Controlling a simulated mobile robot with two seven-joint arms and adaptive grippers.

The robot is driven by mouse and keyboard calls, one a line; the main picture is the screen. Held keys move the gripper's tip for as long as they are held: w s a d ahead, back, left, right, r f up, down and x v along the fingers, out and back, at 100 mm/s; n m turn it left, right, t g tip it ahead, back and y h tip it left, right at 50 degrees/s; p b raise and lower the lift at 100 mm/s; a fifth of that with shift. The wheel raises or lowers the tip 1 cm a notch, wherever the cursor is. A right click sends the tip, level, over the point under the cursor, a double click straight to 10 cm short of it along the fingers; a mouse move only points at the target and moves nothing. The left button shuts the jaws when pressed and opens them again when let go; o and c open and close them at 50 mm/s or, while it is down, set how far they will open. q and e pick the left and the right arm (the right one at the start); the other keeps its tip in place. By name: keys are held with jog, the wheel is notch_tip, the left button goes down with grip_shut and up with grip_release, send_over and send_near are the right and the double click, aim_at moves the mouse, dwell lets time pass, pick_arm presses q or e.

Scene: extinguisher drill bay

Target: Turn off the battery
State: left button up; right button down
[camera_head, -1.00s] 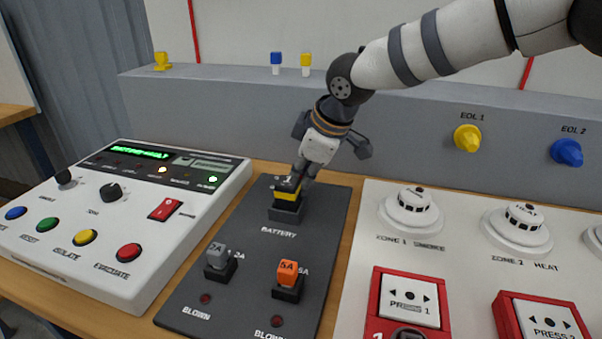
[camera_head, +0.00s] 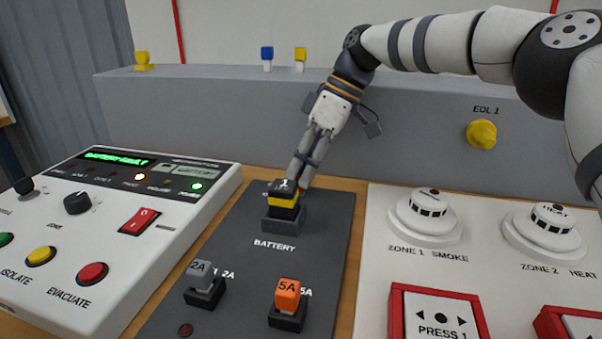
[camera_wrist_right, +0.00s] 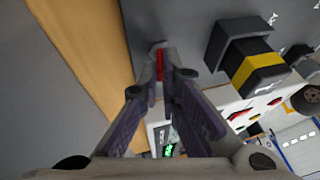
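The battery switch (camera_head: 285,207) is a block with a black top and a yellow band in a dark base, above the label BATTERY on the dark panel. In the wrist view the battery switch (camera_wrist_right: 252,66) lies right of the fingers, not between them. My right gripper (camera_head: 302,184) comes down from behind, its tips just behind and beside the switch top; contact cannot be told. My left gripper is not in view.
A grey 2A block (camera_head: 204,276) and an orange 5A block (camera_head: 288,297) stand in front on the same panel (camera_head: 245,262). A white control panel (camera_head: 120,250) with a lit green display is at left. Smoke and heat detectors and red call points are at right. A grey ledge (camera_head: 220,120) runs behind.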

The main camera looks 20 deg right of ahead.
jog(key=shift+f, duration=0.1)
dwell(0.3)
jog(key=c, duration=1.8)
grip_release()
jog(key=shift+d, duration=0.1)
jog(key=v, duration=0.7)
jog(key=shift+r, duration=0.3)
